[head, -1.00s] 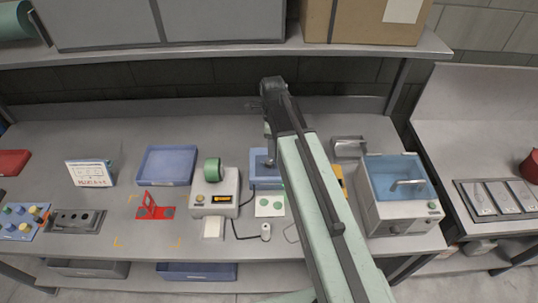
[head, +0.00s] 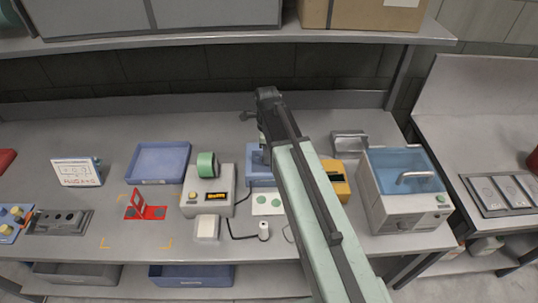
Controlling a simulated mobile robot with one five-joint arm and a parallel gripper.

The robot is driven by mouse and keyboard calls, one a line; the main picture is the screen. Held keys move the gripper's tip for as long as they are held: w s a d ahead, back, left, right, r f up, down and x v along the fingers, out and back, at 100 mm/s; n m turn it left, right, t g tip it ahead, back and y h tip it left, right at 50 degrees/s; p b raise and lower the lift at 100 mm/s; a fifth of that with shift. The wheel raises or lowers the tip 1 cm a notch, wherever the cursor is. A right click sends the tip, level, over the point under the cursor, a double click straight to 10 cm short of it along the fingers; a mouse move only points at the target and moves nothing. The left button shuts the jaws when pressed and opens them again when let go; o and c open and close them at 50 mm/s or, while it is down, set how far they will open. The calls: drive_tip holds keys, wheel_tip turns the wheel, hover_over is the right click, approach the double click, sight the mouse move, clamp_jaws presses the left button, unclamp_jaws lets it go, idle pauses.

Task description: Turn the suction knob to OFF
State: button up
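No knob in the head view is readable as a suction knob, and no OFF mark can be read. The grey machine with a clear blue lid (head: 392,215) stands at the right of the bench. Its front carries a green button (head: 439,199) and small dark details too small to tell apart. My gripper (head: 248,115) is at the far end of my raised arm, over the back middle of the bench, well left of this machine. It is small and seen from behind, so its fingers cannot be made out. My arm hides part of the bench's middle.
A grey device with a green roll (head: 206,165), a blue tray (head: 155,180), a red stand (head: 145,211) and a yellow device (head: 337,185) are on the bench. A shelf (head: 180,43) with boxes hangs above the back. Clear bench lies at the back left.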

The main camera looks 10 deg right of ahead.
clamp_jaws()
drive_tip(key=shift+s+d, duration=0.1)
drive_tip(key=shift+d, duration=0.15)
drive_tip(key=shift+a+n, duration=0.2)
drive_tip(key=shift+n, duration=0.1)
drive_tip(key=n, duration=0.4)
drive_tip(key=shift+a, duration=0.2)
drive_tip(key=n, duration=0.7)
drive_tip(key=shift+n+h, duration=0.3)
drive_tip(key=shift+n, duration=0.1)
drive_tip(key=n, duration=0.6)
drive_tip(key=shift+a, duration=0.15)
drive_tip(key=n, duration=0.5)
drive_tip(key=shift+t, duration=0.3)
drive_tip(key=shift+n, duration=0.4)
